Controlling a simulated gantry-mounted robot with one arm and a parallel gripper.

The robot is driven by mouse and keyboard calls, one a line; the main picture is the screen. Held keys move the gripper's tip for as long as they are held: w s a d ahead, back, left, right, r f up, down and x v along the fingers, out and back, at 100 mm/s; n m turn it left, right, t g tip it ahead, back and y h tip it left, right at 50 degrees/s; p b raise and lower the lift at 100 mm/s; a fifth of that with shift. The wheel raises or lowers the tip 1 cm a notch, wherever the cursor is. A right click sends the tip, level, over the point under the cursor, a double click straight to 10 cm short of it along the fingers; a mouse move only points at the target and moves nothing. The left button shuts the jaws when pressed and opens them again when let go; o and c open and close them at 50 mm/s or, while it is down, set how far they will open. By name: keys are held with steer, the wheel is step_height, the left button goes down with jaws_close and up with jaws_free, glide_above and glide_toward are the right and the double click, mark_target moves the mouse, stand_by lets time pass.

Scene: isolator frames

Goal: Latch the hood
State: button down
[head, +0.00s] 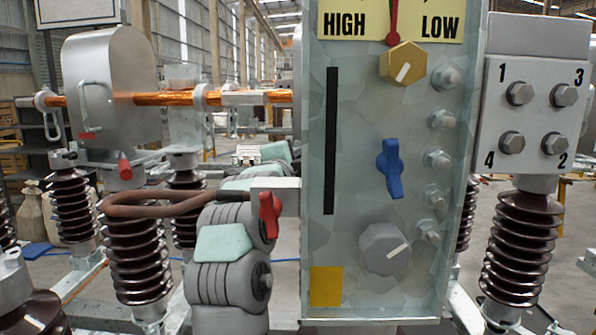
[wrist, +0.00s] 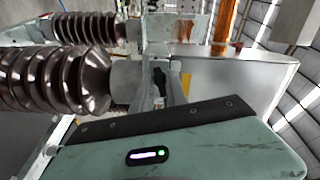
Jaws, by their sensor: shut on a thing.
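A silver rounded hood (head: 108,85) with a side handle (head: 97,92) sits around the copper bar at the left of the head view. A red piece (head: 125,166) hangs below it. In the wrist view a silver hood surface (wrist: 235,82) spans the right, with a yellow label at its near edge. My gripper (wrist: 163,95) reaches the hood's lower end, shut on a small dark part (wrist: 160,82), partly hidden between the fingers. I cannot tell exactly what this part is. In the head view my fingertips are not clear.
A grey panel (head: 315,150) with knobs, a blue lever (head: 390,168) and bolts stands in front. A red handle (head: 269,215) shows at its left. Ribbed brown insulators (head: 135,255) stand below the hood; others lie close to my fingers in the wrist view (wrist: 55,80).

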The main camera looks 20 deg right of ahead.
steer(key=shift+f+m+b, duration=0.1)
steer(key=shift+m+b, duration=0.3)
steer(key=shift+m, duration=0.5)
steer(key=c, duration=1.3)
jaws_free()
steer(key=p+v, duration=0.1)
steer(key=v, duration=1)
steer(key=shift+w, duration=0.15)
